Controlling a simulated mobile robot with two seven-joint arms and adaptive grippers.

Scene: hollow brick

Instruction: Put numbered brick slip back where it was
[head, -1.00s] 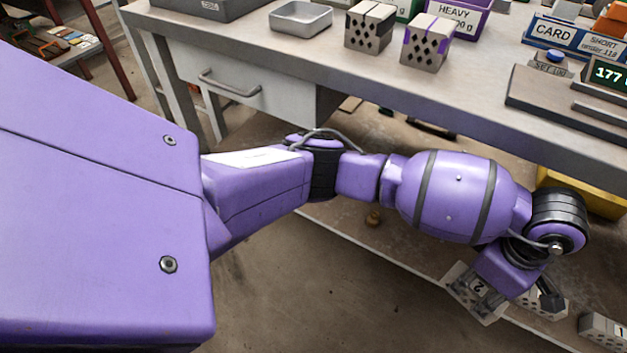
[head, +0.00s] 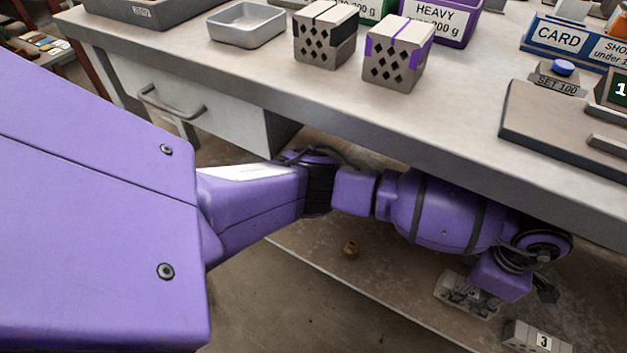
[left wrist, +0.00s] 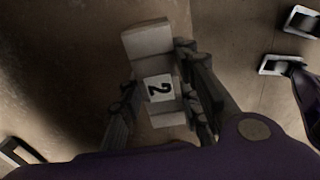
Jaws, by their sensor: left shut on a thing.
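My left gripper (head: 487,294) is under the workbench top, low over the lower shelf (head: 330,235). It is shut on a pale grey numbered brick slip (head: 456,290). In the left wrist view the slip (left wrist: 147,40) sits between the two dark fingers of the gripper (left wrist: 160,78), with a black 2 on a white label facing the camera. Part of the slip is hidden by the fingers. I cannot tell whether it touches the shelf. Another grey brick (head: 522,335) marked 3 lies close by at the lower right. My right gripper is not in view.
The workbench top (head: 450,110) overhangs my left arm. On it are two hollow bricks (head: 325,40) (head: 393,62), a metal tray (head: 247,25) and a scale (head: 565,125). White-edged frames (left wrist: 285,65) show in the wrist view.

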